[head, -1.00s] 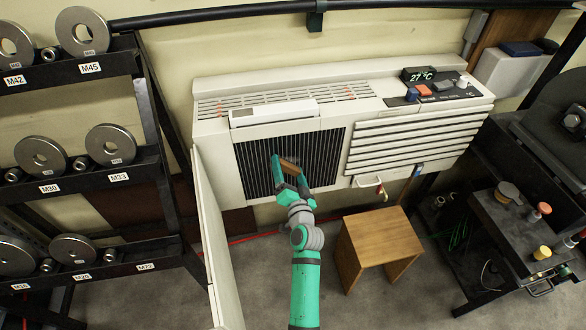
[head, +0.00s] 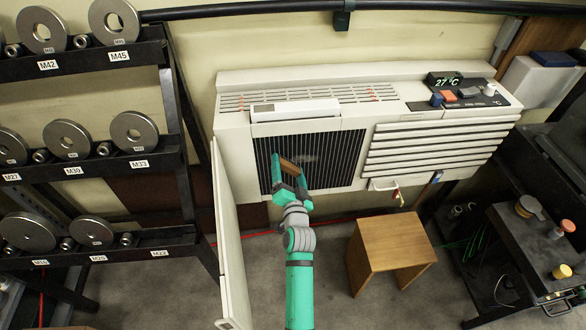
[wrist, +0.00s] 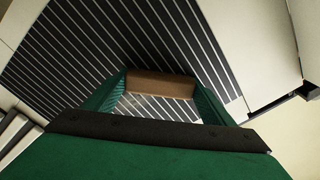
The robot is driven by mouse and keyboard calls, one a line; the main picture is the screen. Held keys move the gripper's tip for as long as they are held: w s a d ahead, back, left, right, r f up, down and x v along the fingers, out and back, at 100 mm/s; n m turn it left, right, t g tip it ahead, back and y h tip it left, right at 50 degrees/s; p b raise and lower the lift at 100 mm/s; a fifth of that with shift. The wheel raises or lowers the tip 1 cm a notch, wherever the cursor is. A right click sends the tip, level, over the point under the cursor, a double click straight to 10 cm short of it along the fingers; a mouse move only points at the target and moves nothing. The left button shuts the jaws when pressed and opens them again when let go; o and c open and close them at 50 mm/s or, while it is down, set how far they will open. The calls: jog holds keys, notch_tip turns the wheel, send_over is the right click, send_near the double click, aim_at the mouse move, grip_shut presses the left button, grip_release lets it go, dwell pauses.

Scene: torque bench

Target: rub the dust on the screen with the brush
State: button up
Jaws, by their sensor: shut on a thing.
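The screen (head: 345,150) is a dark panel with pale vertical lines in the front of the white air conditioner (head: 232,140). A faint grey patch of dust (head: 308,158) shows on it, right of the brush. My gripper (head: 288,174) is in front of the screen's left half, shut on the brush (head: 290,166), a brown wooden block. In the wrist view the brush (wrist: 160,84) lies across between both fingers, with the striped screen (wrist: 90,45) behind it. Its bristles are hidden, and I cannot tell whether it touches the screen.
An open white panel (head: 229,240) hangs left of my arm. A black rack (head: 165,145) with metal rings stands further left. A wooden stool (head: 392,243) stands below the unit. A dark cart (head: 520,235) with small items is at right.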

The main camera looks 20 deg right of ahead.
jog(key=shift+w+a, duration=0.1)
jog(key=shift+a, duration=0.1)
jog(key=a, duration=0.3)
jog(key=shift+w, duration=0.3)
jog(key=v, duration=0.6)
dwell(0.5)
jog(key=shift+s, duration=0.15)
jog(key=shift+v, duration=1.4)
